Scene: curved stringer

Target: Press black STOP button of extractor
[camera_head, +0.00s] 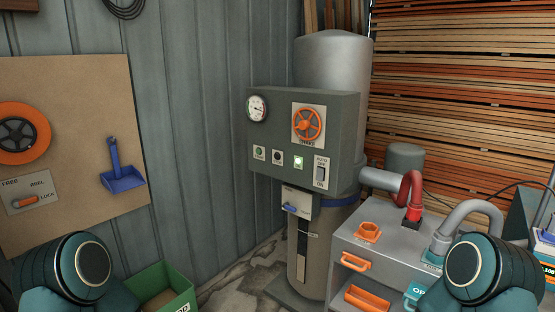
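The extractor is a grey tank (333,70) with a dark grey control box (300,110) on its front. A row on the box holds a green button (259,151), a black button (278,158) and a lit green lamp (299,162). Their small labels are too small to read. My left and right arms show only as rounded teal and black links at the bottom corners, well short of the box. Neither gripper is in view.
The box also carries a gauge (257,108), an orange handwheel (308,123) and a rocker switch (320,172). A grey cabinet (385,245) with hoses stands at front right. A green bin (168,291) is at lower left. Nothing blocks the box's front.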

